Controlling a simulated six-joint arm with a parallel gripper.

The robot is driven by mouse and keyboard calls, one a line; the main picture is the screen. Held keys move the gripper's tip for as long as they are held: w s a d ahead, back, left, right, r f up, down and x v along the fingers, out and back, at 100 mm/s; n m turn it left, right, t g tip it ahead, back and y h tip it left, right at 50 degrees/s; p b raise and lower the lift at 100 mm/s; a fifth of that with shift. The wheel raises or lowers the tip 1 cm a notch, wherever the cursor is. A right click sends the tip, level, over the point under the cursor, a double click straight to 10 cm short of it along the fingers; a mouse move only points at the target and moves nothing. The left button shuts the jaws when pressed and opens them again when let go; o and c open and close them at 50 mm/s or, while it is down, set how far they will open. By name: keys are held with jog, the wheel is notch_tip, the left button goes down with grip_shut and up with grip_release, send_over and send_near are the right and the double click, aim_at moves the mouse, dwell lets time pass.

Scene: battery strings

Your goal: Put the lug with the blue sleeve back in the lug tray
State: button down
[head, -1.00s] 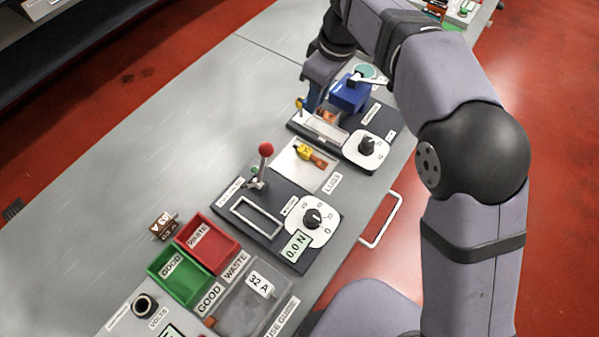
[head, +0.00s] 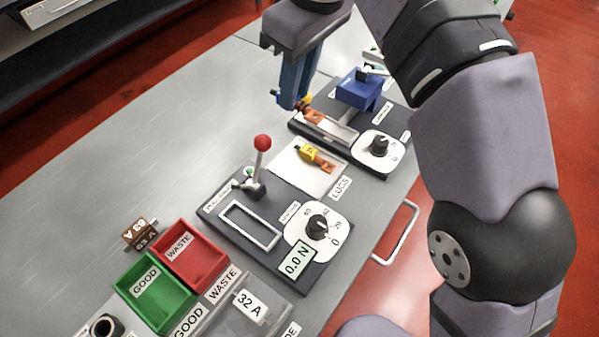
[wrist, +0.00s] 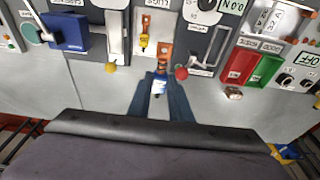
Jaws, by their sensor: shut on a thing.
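My gripper (head: 290,98) is shut on a copper lug (head: 313,116), whose flat copper end sticks out past the fingertips. In the wrist view the lug (wrist: 164,52) points away from my gripper (wrist: 160,82), and a blue patch shows between the fingers. The fingers hide most of its sleeve. The white lug tray (head: 295,178), labelled LUGS, holds another copper lug with a yellow sleeve (head: 309,153). In the wrist view that lug (wrist: 146,38) lies just left of the held one. In the head view the held lug appears against the blue-topped fixture, beyond the tray.
The blue-topped fixture (head: 358,90) with its dial stands beyond the tray. A red-knobbed lever (head: 262,143) rises from the black tester on the near side. Red WASTE (head: 203,252) and green GOOD (head: 160,293) bins lie farther near-left. The bench's left side is clear.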

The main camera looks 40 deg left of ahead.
aim_at(310, 114)
jog(key=d+b+x, duration=0.1)
jog(key=b+x, duration=0.1)
jog(key=x, duration=0.3)
jog(key=d+b+x, duration=0.1)
jog(key=b+x, duration=0.1)
jog(key=x, duration=0.4)
jog(key=d+b+x, duration=0.1)
jog(key=b+x, duration=0.1)
jog(key=x, duration=0.4)
jog(key=shift+d+f+b, duration=0.25)
jog(key=shift+f+b, duration=0.05)
jog(key=shift+f, duration=0.35)
jog(key=shift+f, duration=0.15)
jog(key=c, duration=1.6)
grip_release()
jog(key=p+v, duration=0.3)
jog(key=v, duration=0.9)
